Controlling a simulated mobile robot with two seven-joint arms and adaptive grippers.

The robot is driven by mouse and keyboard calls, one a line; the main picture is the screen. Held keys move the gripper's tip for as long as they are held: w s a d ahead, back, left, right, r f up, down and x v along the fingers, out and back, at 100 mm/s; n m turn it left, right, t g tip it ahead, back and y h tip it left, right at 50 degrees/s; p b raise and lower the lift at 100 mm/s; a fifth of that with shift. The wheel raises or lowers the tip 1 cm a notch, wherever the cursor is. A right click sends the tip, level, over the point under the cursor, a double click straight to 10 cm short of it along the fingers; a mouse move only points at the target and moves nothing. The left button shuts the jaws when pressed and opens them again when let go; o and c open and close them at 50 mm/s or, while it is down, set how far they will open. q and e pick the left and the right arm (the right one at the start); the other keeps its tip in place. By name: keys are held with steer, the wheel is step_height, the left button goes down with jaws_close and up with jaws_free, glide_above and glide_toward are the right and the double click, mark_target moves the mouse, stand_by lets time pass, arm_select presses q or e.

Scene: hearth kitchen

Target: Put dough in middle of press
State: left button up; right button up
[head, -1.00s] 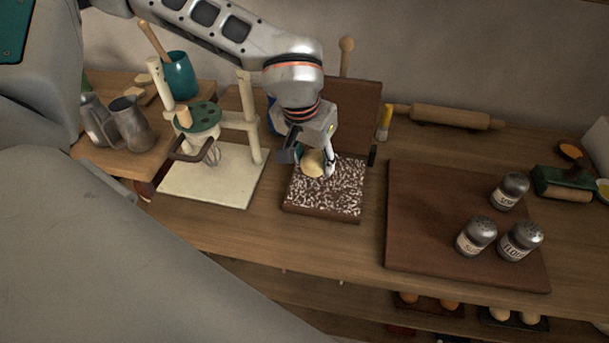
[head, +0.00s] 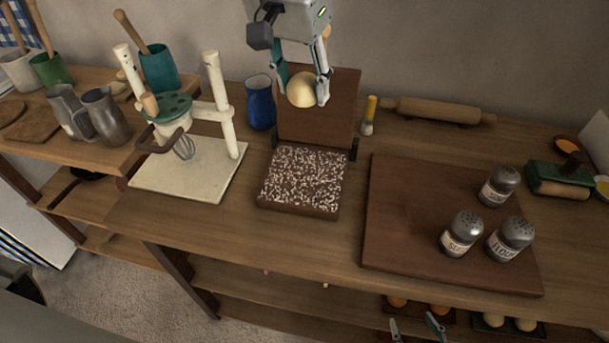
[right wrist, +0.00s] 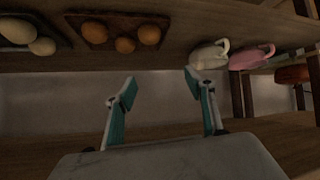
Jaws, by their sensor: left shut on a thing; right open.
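The press has a dark brown base (head: 303,180) with a white-speckled top, and its brown lid (head: 317,119) stands raised behind it. The base top is bare. My left gripper (head: 302,97) points down and is shut on the pale round dough (head: 301,88). It holds the dough in the air, in front of the raised lid and above the far side of the base. My right gripper (head: 413,322) is low at the table's front edge. In the right wrist view its two fingers (right wrist: 160,84) are apart with nothing between them.
A cream stand with a whisk (head: 190,178) is left of the press, with a blue cup (head: 260,103) behind. A brush (head: 368,117) is right of the lid. A brown board (head: 410,225) with shakers (head: 462,234) lies right. Eggs (right wrist: 95,32) sit on a lower shelf.

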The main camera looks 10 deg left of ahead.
arm_select(q)
steer(key=b, duration=0.1)
glide_above(306, 173)
steer(key=s, duration=0.1)
step_height(306, 173, down, 15)
steer(key=shift+a+r, duration=0.1)
steer(key=shift+f, duration=0.4)
steer(key=shift+f+b, duration=0.4)
steer(key=shift+f, duration=1.55)
arm_select(e)
steer(key=shift+w+d+f, duration=0.25)
steer(key=shift+w+f, duration=0.05)
steer(key=shift+f, duration=0.2)
arm_select(q)
steer(key=shift+f, duration=0.15)
steer(key=o, duration=0.8)
